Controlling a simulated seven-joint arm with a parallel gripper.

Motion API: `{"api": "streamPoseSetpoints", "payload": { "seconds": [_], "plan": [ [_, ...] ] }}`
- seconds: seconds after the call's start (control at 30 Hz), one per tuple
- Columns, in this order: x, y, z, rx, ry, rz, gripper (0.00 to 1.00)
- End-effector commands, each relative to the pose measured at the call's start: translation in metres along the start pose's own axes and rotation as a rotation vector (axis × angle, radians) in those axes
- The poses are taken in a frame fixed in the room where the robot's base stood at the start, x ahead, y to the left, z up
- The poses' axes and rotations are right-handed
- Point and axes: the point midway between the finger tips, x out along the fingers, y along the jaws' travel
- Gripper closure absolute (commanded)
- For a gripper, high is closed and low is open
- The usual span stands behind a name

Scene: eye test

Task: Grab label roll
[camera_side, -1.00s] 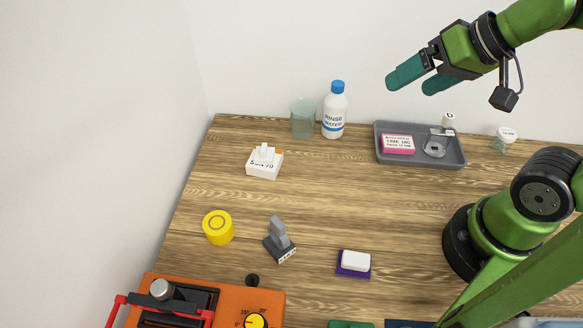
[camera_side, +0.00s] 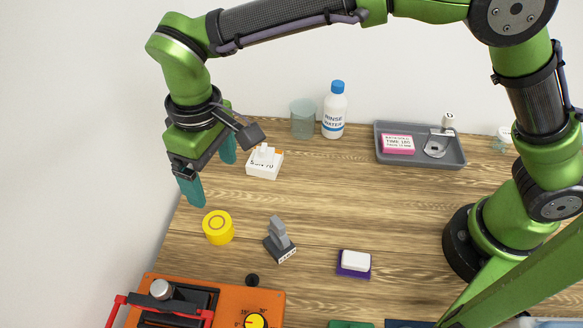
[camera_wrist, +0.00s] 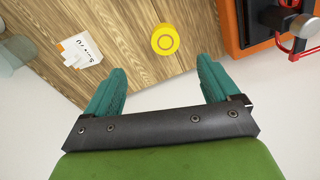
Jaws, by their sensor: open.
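The label roll (camera_side: 218,228) appears to be the yellow round roll with a ring on its top, lying flat on the wooden table at the left. My gripper (camera_side: 210,184) is open and empty, pointing down above the table, behind and above the roll and apart from it. In the wrist view the roll (camera_wrist: 165,39) lies beyond the two teal fingertips (camera_wrist: 162,68), roughly midway between them.
A white box (camera_side: 264,163) stands right of my gripper. A grey stand (camera_side: 279,240) is right of the roll, and an orange device (camera_side: 268,303) is in front. A wall is at left.

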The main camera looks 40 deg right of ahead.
Motion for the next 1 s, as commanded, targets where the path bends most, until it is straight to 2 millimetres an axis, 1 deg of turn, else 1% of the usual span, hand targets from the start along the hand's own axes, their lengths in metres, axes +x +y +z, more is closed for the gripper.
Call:
{"api": "streamPoseSetpoints", "payload": {
  "seconds": [0.03, 0.13, 0.2, 0.27, 0.37, 0.7, 0.8, 1.0],
  "plan": [
    [0.002, -0.008, -0.008, -0.013, -0.006, 0.01, 0.11],
    [-0.008, -0.009, -0.018, -0.012, 0.0, 0.02, 0.11],
    [-0.017, -0.008, -0.019, -0.009, 0.004, 0.023, 0.11],
    [-0.013, -0.007, -0.016, -0.008, -0.012, 0.027, 0.11],
    [0.001, -0.006, -0.015, -0.011, -0.018, 0.027, 0.11],
    [0.073, -0.005, -0.013, -0.009, -0.018, 0.025, 0.11],
    [0.089, -0.004, -0.014, -0.009, -0.016, 0.026, 0.11],
    [0.102, -0.005, -0.013, -0.008, -0.014, 0.024, 0.11]
  ]
}}
